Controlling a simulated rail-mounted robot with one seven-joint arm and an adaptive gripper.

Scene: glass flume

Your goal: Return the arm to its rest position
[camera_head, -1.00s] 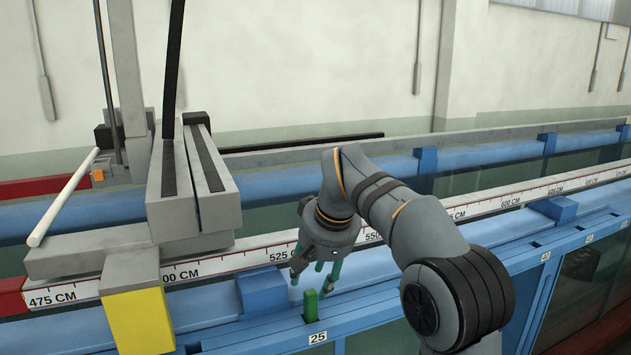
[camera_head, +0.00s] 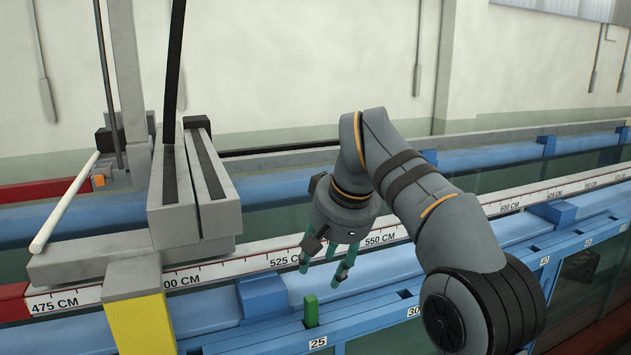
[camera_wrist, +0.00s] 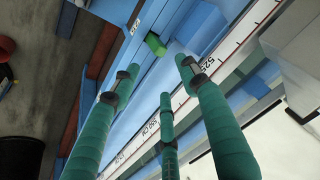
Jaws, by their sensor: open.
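My gripper (camera_head: 325,262) hangs from my arm above the blue flume rail, near the 525 to 550 CM marks of the scale. Its green fingers are apart with nothing between them. In the wrist view, the fingers (camera_wrist: 163,85) are spread and empty. A small green peg (camera_head: 311,310) stands upright in the blue rail by the label 25, below and a little left of my gripper. The green peg also shows in the wrist view (camera_wrist: 155,44), beyond the fingertips and apart from them.
A grey carriage (camera_head: 215,200) with a yellow block (camera_head: 140,322) stands on the rails at left. A white rod (camera_head: 63,204) lies on it. The scale strip (camera_head: 480,214) runs right along the flume.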

